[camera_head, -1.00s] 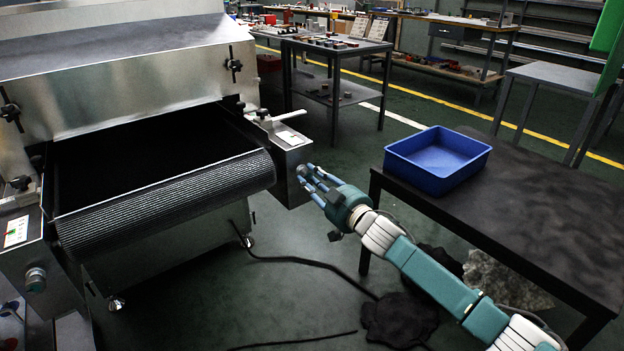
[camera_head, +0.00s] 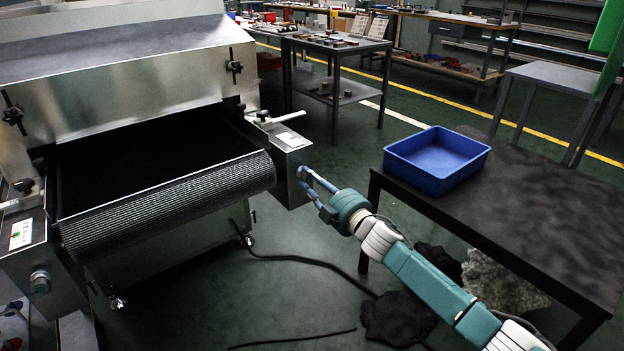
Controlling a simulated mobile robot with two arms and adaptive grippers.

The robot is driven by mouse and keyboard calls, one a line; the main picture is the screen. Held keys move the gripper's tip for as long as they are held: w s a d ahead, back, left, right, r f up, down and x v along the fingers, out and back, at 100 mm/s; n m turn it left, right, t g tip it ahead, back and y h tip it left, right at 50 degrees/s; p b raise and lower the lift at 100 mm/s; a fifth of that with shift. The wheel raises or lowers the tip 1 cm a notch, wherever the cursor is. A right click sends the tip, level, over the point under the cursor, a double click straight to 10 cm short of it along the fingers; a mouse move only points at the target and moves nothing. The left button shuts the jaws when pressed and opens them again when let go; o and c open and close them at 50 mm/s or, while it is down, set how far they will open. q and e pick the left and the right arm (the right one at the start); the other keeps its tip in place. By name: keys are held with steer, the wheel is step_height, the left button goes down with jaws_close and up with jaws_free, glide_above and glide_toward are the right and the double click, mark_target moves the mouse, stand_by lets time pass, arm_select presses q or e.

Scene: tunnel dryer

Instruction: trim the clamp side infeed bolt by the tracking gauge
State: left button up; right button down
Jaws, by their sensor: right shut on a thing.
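The tunnel dryer stands at the left with its black infeed belt (camera_head: 165,196) facing me. My right gripper (camera_head: 303,178) is at the outer face of the steel end housing (camera_head: 290,160) on the belt's right side. It is shut on the infeed bolt there, which its fingers mostly hide. A white gauge plate (camera_head: 289,139) lies on top of that housing, its marks too small to read. The left-side bolt knob (camera_head: 40,282) is free, below another white gauge plate (camera_head: 20,233) with red and green marks. My left gripper is out of view.
A dark table (camera_head: 520,220) with an empty blue bin (camera_head: 437,160) stands to the right, close to my right arm. A black cable (camera_head: 310,263) and dark cloth-like heaps (camera_head: 398,318) lie on the green floor. Benches stand behind.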

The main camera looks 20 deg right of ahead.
steer(key=n, duration=0.5)
steer(key=shift+f, duration=0.1)
steer(key=shift+n, duration=0.4)
steer(key=c, duration=1.4)
jaws_free()
steer(key=v, duration=1.2)
steer(key=shift+d+f, duration=0.1)
